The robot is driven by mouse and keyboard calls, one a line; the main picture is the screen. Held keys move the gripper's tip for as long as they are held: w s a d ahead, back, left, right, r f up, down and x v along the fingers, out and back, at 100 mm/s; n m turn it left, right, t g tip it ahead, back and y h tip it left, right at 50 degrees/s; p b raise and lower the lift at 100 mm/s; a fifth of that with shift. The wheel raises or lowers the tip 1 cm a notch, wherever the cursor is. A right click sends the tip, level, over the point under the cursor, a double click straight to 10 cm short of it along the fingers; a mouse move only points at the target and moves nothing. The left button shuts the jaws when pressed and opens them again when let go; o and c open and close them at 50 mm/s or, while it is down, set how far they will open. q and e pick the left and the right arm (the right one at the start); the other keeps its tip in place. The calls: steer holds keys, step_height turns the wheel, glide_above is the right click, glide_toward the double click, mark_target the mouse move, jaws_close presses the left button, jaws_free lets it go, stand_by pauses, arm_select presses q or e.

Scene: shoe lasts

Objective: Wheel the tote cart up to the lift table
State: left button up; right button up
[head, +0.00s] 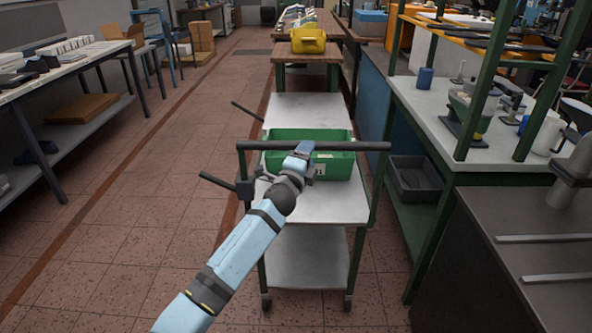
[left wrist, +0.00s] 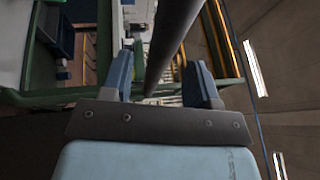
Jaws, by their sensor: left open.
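The tote cart (head: 318,205) stands in front of me, with a green frame, pale shelves, casters and a dark push bar (head: 345,146) across its near end. A green tote (head: 336,165) sits on its top shelf. My left gripper (head: 301,152) is at the middle of the push bar, open. In the left wrist view, the bar (left wrist: 172,38) runs between the two spread fingers (left wrist: 160,66) without visible clamping. A pale flat surface (head: 305,108) lies just beyond the tote; it may be the lift table, but I cannot tell for sure. My right gripper is out of view.
A yellow bin (head: 308,40) stands on a wooden-topped bench (head: 304,58) farther ahead. A green-framed workbench (head: 430,120) stands close on the right, with a dark crate (head: 415,180) on its lower shelf. The tiled aisle (head: 150,190) on the left is clear.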

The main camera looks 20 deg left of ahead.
arm_select(q)
steer(key=v, duration=0.8)
steer(key=shift+s+p, duration=0.3)
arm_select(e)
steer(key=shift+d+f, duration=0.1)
